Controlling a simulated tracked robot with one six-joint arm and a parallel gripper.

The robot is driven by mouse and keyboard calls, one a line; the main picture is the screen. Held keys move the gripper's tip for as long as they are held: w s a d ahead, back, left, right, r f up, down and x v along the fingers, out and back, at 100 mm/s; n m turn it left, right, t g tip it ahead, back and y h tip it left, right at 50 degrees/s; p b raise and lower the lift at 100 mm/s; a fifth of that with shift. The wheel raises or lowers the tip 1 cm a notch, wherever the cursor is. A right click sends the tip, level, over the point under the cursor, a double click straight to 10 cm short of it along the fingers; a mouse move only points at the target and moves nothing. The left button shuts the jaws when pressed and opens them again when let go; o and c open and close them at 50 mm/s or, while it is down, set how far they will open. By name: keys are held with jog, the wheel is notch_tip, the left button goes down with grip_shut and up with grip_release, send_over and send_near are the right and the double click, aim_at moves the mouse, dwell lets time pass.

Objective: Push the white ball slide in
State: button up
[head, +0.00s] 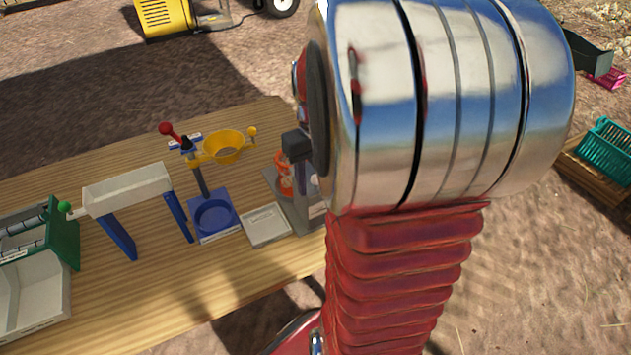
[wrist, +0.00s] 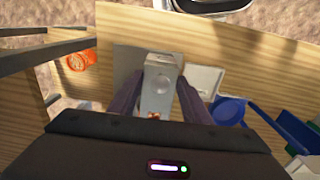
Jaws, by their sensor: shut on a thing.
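In the wrist view, a grey block (wrist: 160,90) stands upright between the two dark fingers of my gripper (wrist: 162,90), which are shut on it. In the head view, a grey stand (head: 303,208) shows at the right end of the row of devices. My arm hides part of it and most of my gripper.
Left of the stand are a white square tray (head: 265,225), a yellow funnel (head: 224,146) over a blue base (head: 214,216), a white trough (head: 127,188) on blue legs, and a green-walled box (head: 63,235). An orange thing (wrist: 80,60) is beside the block. The table front (head: 190,290) is bare.

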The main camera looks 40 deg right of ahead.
aim_at(307, 176)
jog(key=shift+w+d, duration=0.3)
jog(key=shift+w, duration=0.75)
jog(key=shift+w+d, duration=0.25)
jog(key=shift+w, duration=0.75)
jog(key=o, duration=1.1)
jog(key=shift+o, duration=0.2)
jog(key=shift+r, duration=0.1)
jog(key=shift+r, duration=2.9)
